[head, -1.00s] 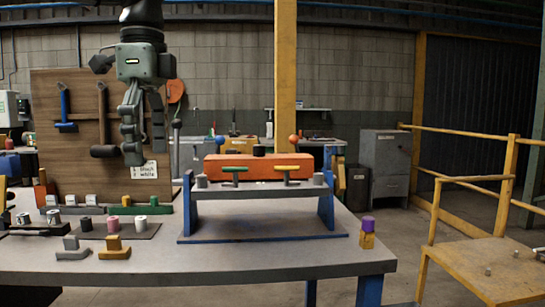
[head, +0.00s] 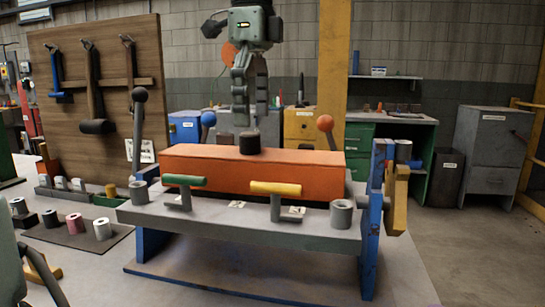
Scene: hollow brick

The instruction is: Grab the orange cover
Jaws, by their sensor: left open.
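The orange cover (head: 250,172) is a long orange block with a short black knob (head: 249,145) on top. It sits on the grey fixture (head: 235,225) with blue end supports, behind a green-handled clamp (head: 183,182) and a yellow-handled clamp (head: 275,188). My left gripper (head: 251,118) points down, open and empty, above the black knob. A small gap seems to separate its fingertips from the knob, though the depth is hard to judge. My right gripper is not in view.
Ball-topped levers stand around the cover: dark (head: 139,95), blue (head: 208,119) and orange-red (head: 325,123). Grey cups (head: 341,213) stand at the fixture's front corners. A mat (head: 75,236) with small rolls lies at left. A tool board (head: 95,90) stands behind.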

